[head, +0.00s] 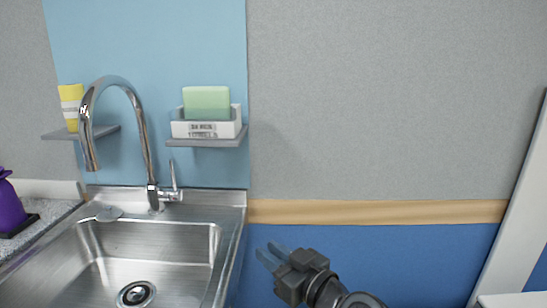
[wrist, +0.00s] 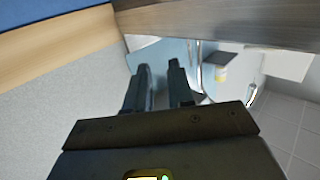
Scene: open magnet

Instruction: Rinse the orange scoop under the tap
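No orange scoop shows in either view. The chrome tap (head: 126,92) arches over the steel sink (head: 165,240) at the left of the head view, with its lever (head: 172,182) at the right of its base. No water stream is visible. My gripper (head: 270,255) is to the right of the sink, in front of the blue lower wall. In the wrist view my gripper (wrist: 159,66) has its two dark fingers apart, with nothing between them.
A grey shelf (head: 208,143) holds a white box and green sponge (head: 206,98). Another shelf (head: 102,132) holds a yellow-and-white container (head: 71,104). A purple object (head: 9,205) stands left of the sink.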

